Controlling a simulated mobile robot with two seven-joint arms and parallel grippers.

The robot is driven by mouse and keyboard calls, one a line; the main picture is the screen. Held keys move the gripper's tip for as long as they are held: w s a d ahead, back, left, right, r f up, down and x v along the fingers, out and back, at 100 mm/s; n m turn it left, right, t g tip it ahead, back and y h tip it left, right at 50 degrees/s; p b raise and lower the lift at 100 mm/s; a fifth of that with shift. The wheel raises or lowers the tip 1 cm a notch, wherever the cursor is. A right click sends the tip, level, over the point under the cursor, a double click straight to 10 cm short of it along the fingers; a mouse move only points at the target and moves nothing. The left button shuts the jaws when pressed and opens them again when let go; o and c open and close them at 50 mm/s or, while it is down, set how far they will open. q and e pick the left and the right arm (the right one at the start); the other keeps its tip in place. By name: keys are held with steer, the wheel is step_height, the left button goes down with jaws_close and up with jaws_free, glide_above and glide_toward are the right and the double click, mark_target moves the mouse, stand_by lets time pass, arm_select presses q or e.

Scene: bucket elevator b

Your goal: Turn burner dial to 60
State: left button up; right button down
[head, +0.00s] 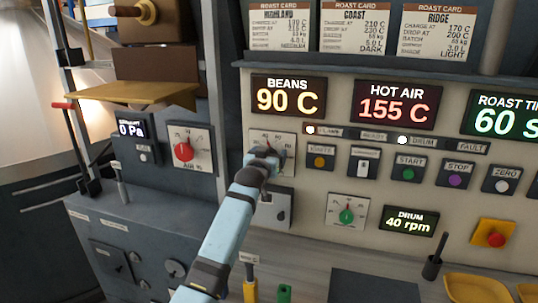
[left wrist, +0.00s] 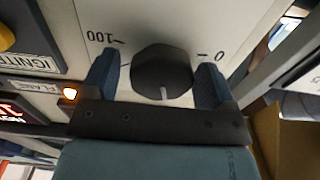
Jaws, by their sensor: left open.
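The burner dial is a black knob (left wrist: 162,68) on a white plate in the left wrist view, which sees the plate upside down. Its white pointer mark points down in that picture, away from the 0 and 100 labels. The scale numbers near the mark are hidden. My left gripper (left wrist: 156,62) is open, with one blue finger on each side of the knob; I cannot tell whether they touch it. In the head view, my left gripper (head: 264,160) covers the knob, and only part of the dial plate (head: 287,142) shows. My right gripper is not in view.
An ignite button (head: 319,161) and a switch (head: 363,163) sit right of the dial. A lower plate (head: 276,214) and a green dial (head: 346,216) are below. A red air dial (head: 184,151) is left. The displays read beans 90 C and hot air 155 C.

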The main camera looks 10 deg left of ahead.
arm_select(q)
steer(key=c, duration=0.9)
steer(key=shift+m, duration=0.4)
steer(key=m+p, duration=0.1)
steer(key=m, duration=0.1)
steer(key=shift+m+p, duration=0.7)
steer(key=shift+m, duration=0.7)
steer(key=shift+d+f+m+p, duration=0.1)
steer(key=shift+m+p, duration=0.2)
steer(key=shift+m, duration=0.8)
